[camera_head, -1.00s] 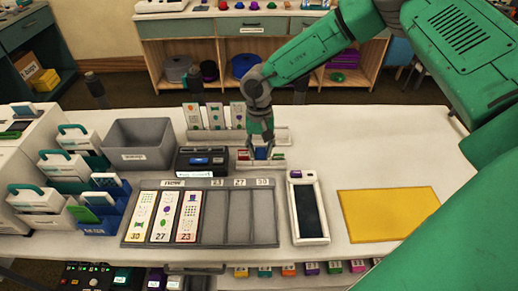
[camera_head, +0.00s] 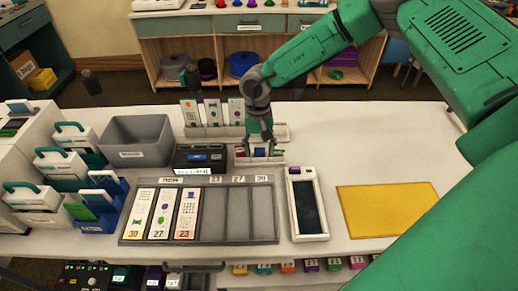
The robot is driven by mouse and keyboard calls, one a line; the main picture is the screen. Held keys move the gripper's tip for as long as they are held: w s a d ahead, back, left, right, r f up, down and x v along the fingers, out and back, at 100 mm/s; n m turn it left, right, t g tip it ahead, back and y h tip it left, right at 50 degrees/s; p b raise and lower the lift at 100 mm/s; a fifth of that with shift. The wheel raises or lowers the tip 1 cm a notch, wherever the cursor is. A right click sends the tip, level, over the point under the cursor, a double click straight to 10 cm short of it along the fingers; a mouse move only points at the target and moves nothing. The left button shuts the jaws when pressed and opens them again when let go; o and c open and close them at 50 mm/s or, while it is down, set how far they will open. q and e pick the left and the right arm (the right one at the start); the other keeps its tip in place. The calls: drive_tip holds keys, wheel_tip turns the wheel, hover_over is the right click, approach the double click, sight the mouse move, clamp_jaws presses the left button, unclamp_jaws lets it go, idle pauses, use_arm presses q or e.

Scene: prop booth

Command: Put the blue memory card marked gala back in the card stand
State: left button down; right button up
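The card stand (camera_head: 270,161) is a low white holder near the back middle of the table, with red, blue and green cards in it. A blue card (camera_head: 260,153) shows in it below my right gripper, but any gala marking is too small to read. My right gripper (camera_head: 260,148) points down right at the stand, its fingertips around or just over the blue card. The fingers hide part of the card, and I cannot tell whether they are shut on it. My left gripper is not in view.
In front lie a grey tray (camera_head: 235,238) with three tall cards and a white handheld scanner (camera_head: 324,233). A yellow mat (camera_head: 388,212) lies right; the table around it is clear.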

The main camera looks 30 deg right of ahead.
wheel_tip(320, 180, up, 12)
drive_tip(key=w, duration=0.1)
drive_tip(key=shift+w+d, duration=0.25)
drive_tip(key=shift+d, duration=0.1)
drive_tip(key=shift+f, duration=0.2)
idle(0.8)
